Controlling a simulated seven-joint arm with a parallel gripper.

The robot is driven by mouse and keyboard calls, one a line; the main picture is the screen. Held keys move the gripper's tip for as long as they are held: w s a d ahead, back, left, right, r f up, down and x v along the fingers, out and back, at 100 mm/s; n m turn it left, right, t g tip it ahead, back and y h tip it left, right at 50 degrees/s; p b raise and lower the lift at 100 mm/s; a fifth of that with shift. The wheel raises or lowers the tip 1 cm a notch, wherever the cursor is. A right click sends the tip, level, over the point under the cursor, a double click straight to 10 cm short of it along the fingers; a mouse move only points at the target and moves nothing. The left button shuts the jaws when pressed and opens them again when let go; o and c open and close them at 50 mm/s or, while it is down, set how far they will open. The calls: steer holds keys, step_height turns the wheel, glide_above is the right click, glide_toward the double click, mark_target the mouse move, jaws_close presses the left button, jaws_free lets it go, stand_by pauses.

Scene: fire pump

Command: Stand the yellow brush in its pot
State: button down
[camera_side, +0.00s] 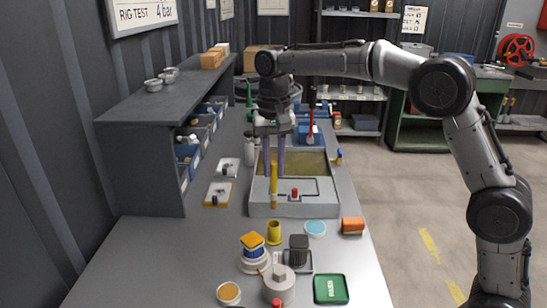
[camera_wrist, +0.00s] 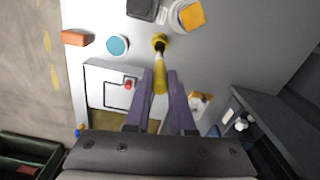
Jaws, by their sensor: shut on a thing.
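My gripper (camera_side: 273,172), with two purple fingers, is shut on the yellow brush (camera_side: 273,182). The brush hangs roughly upright between the fingertips, its darker tip pointing down. In the side view it is in front of the pale panel, behind the pot and apart from it. The yellow pot (camera_side: 274,232) stands on the grey bench nearer the side camera. In the wrist view the brush (camera_wrist: 159,82) lies between the fingers (camera_wrist: 160,85), and its far end overlaps the pot (camera_wrist: 160,40) in the picture. The pot's inside is partly hidden there.
A pale panel (camera_side: 262,208) with a red button lies under the brush.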

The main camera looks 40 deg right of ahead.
mark_target(274, 192)
steer(key=shift+f, duration=4.05)
steer(key=c, duration=0.7)
jaws_free()
step_height(274, 192, up, 12)
steer(key=shift+r, duration=0.9)
